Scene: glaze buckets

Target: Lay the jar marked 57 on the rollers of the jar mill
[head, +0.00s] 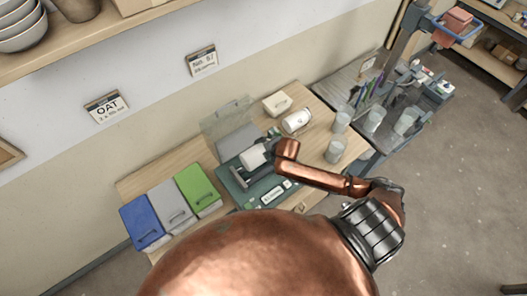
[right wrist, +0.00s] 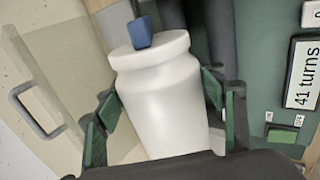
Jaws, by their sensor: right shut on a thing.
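A white jar (right wrist: 158,100) with a blue knob (right wrist: 141,31) on its lid is between the green pads of my right gripper (right wrist: 160,97), which is shut on it. No number shows on the side I see. In the head view the held jar (head: 253,158) is over the roller bed of the green jar mill (head: 238,183); my right gripper (head: 268,149) covers its right end. Dark rollers (right wrist: 210,32) show behind the jar in the right wrist view. I cannot tell whether the jar touches them. My left gripper is out of view.
The mill has a raised clear cover (head: 226,116) and a counter panel reading 41 turns (right wrist: 305,72). Another white jar (head: 297,121) lies behind, beside a pale box (head: 277,104). Blue (head: 145,222), grey (head: 171,206) and green (head: 198,188) lidded bins stand left; translucent buckets (head: 335,150) stand right.

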